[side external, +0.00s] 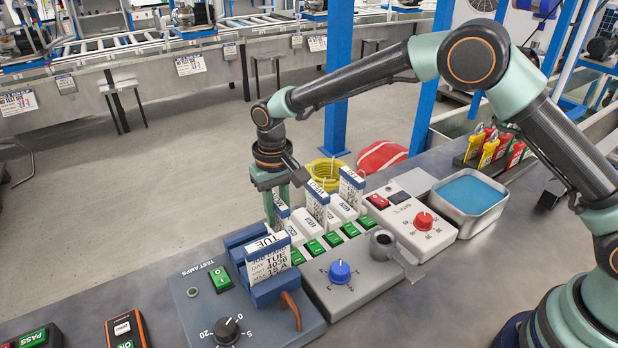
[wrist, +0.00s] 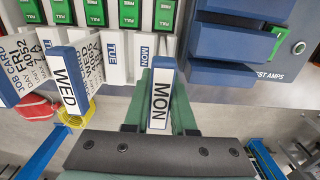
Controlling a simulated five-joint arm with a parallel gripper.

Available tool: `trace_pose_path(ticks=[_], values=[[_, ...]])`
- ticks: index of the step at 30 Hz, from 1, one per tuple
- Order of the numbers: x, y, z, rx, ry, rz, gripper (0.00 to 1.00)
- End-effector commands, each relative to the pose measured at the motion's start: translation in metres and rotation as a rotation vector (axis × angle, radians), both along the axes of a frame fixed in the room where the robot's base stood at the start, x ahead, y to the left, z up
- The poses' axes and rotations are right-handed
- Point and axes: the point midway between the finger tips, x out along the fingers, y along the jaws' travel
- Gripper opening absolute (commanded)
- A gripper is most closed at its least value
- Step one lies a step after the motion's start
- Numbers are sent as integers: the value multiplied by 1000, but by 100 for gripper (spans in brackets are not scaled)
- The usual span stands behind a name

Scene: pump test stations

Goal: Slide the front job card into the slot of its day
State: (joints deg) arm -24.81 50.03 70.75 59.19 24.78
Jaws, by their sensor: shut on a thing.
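My gripper (side external: 272,206) is shut on a white job card with a blue top edge (side external: 282,207). In the wrist view, my gripper (wrist: 158,90) has this card (wrist: 160,97) between its fingers, its top reading MON. The card is upright over the MON end of the day rack (wrist: 147,47); I cannot tell how deep it sits. A WED card (wrist: 66,85) and a FRI card (wrist: 14,72) stand in the rack. A TUE card (side external: 268,262) stands in the blue holder (side external: 233,243), beside the rack.
Green buttons (side external: 314,246) line the rack's near side. A test panel with a black knob (side external: 227,328) carries the holder. A blue-knob box (side external: 340,272), a red-knob box (side external: 423,221) and a blue-lined tray (side external: 470,192) stand nearby. The bench's front right is clear.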

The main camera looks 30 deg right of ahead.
Motion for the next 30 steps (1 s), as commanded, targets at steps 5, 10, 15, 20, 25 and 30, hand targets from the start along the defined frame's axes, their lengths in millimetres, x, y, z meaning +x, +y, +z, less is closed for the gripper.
trace_pose_path(ticks=[5,10,15,20,25,30], values=[[0,0,0,0,0,0,0],[0,0,0,0,0,0,47],[0,0,0,0,0,0,59],[0,0,2,0,-1,0,59],[1,0,20,2,-3,0,59],[1,0,54,2,-4,0,59]])
